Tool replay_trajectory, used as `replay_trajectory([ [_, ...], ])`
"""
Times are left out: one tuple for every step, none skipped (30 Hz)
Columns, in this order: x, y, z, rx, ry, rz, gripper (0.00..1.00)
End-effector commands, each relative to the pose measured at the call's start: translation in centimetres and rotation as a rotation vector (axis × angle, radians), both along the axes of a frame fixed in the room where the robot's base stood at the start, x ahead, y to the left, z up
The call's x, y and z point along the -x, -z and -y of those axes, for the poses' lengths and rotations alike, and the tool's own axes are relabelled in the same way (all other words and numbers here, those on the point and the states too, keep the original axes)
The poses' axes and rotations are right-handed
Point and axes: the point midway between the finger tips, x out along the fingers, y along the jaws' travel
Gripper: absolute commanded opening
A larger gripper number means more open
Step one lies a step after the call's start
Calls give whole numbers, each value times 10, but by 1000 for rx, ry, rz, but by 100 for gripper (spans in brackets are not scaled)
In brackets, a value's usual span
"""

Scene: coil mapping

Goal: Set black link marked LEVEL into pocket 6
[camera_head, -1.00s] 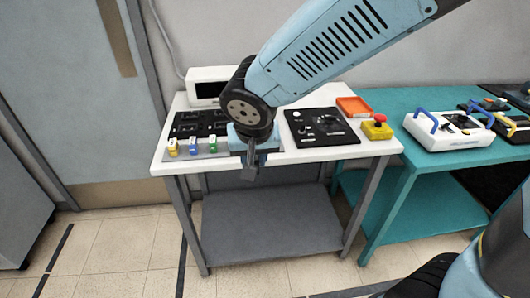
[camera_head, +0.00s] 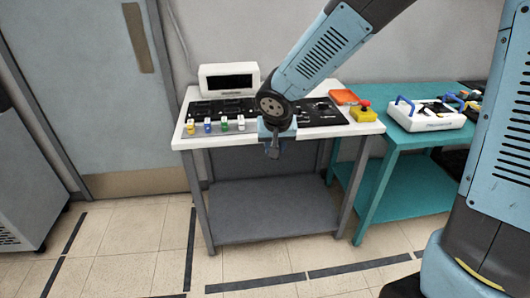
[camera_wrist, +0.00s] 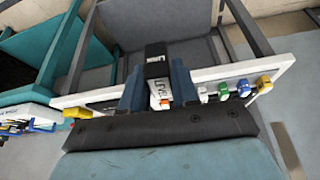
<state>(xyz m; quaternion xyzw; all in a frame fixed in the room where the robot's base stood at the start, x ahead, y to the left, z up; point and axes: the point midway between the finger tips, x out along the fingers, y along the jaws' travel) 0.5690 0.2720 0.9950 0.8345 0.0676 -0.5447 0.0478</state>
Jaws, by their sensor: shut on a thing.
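My gripper (camera_head: 272,143) hangs at the front edge of the white table (camera_head: 325,133). In the wrist view its two blue fingers (camera_wrist: 158,92) are shut on a black link (camera_wrist: 157,68) with a white label. Part of the lettering shows, but I cannot read the whole word. In the head view the link is a small dark shape below the fingers. A black panel with recesses (camera_head: 205,107) lies at the table's left; I cannot make out pocket numbers, so pocket 6 is not identifiable. My gripper and arm partly cover the table's middle.
Several coloured blocks (camera_head: 224,124) stand along the left front edge. A white box with a dark screen (camera_head: 228,78) is behind. Right are a black plate (camera_head: 325,112), orange tray (camera_head: 343,97) and yellow red-button box (camera_head: 363,112). A teal table (camera_head: 410,150) adjoins.

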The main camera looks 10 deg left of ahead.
Motion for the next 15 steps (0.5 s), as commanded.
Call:
replay_trajectory([
  [-17,8,11,2,18,-4,0],
  [-26,12,17,2,25,-2,0],
  [-39,18,26,2,35,-1,0],
  [-49,22,33,3,42,0,0],
  [-60,28,41,2,50,-1,0],
  [-75,36,54,4,61,-1,0],
  [-86,42,64,3,70,0,0],
  [-96,49,74,5,77,-1,0],
  [-110,58,88,4,87,-1,0],
  [-120,64,99,4,95,-1,0],
  [-130,71,111,4,102,-1,0],
  [-141,81,126,5,110,-3,0],
  [-149,88,138,4,117,-3,0],
  [-158,95,150,3,123,-4,0],
  [-167,106,166,4,131,-7,0],
])
